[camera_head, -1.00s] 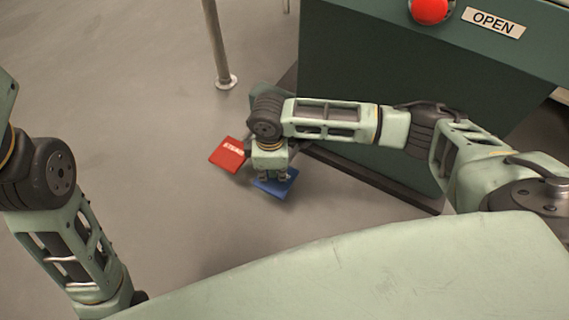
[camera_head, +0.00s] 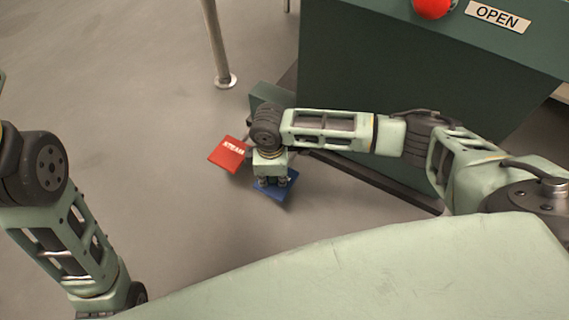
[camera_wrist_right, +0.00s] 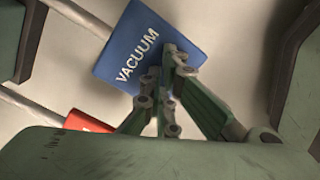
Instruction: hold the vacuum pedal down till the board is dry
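The blue pedal (camera_head: 283,191), marked VACUUM, lies low over the floor near the green cabinet. It shows with its label in the right wrist view (camera_wrist_right: 128,52). My right gripper (camera_head: 272,182) points down over it, its fingertips at or just above the pedal's face; contact is not clear. In the wrist view the fingers (camera_wrist_right: 168,80) reach over the pedal's lower right corner; their overlap hides whether they are shut. My left arm is at the left edge of the head view; its gripper is out of view. The board is not recognisable in these views.
A red pedal (camera_head: 228,155) marked STEAM sits just left of the blue one. The green cabinet (camera_head: 400,85) stands behind, with a red button (camera_head: 432,7) and an OPEN label (camera_head: 497,17). A metal post (camera_head: 217,50) stands behind. Floor at left is clear.

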